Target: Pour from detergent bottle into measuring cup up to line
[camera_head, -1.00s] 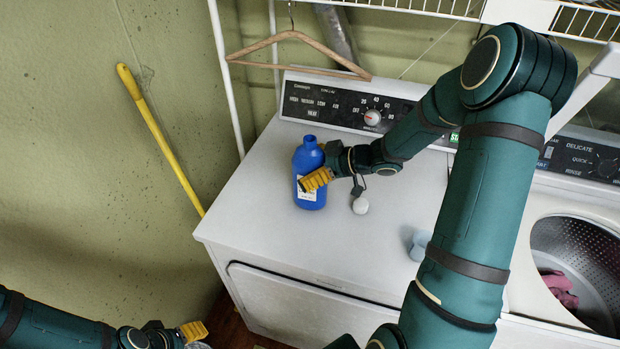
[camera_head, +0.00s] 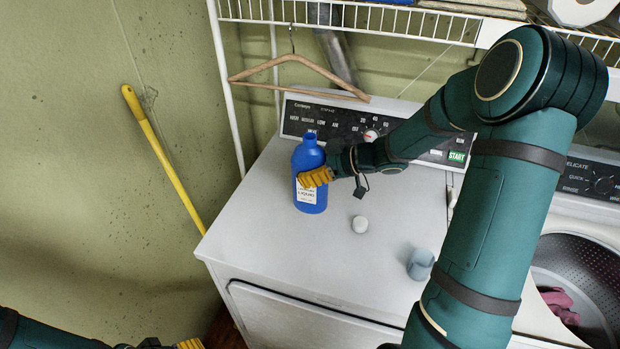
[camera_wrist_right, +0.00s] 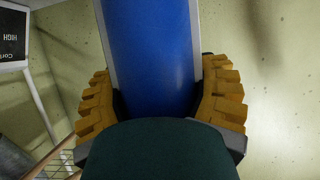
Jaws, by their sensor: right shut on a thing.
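The blue detergent bottle (camera_head: 309,160) stands upright, uncapped, at the left of the white dryer top, with a white label on its front. My right gripper (camera_head: 315,178) is shut on the bottle's body from the right; in the right wrist view the yellow ribbed fingers (camera_wrist_right: 165,105) sit on both sides of the blue bottle (camera_wrist_right: 150,50). The measuring cup (camera_head: 420,264), small and pale blue, stands on the dryer top, close to my right arm. Its line and contents are too small to make out. My left gripper (camera_head: 190,344) shows only partly at the bottom edge.
The control panel (camera_head: 340,122) rises behind. A wooden hanger (camera_head: 300,75) hangs from the wire shelf above the bottle. The dryer top's front left is clear.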

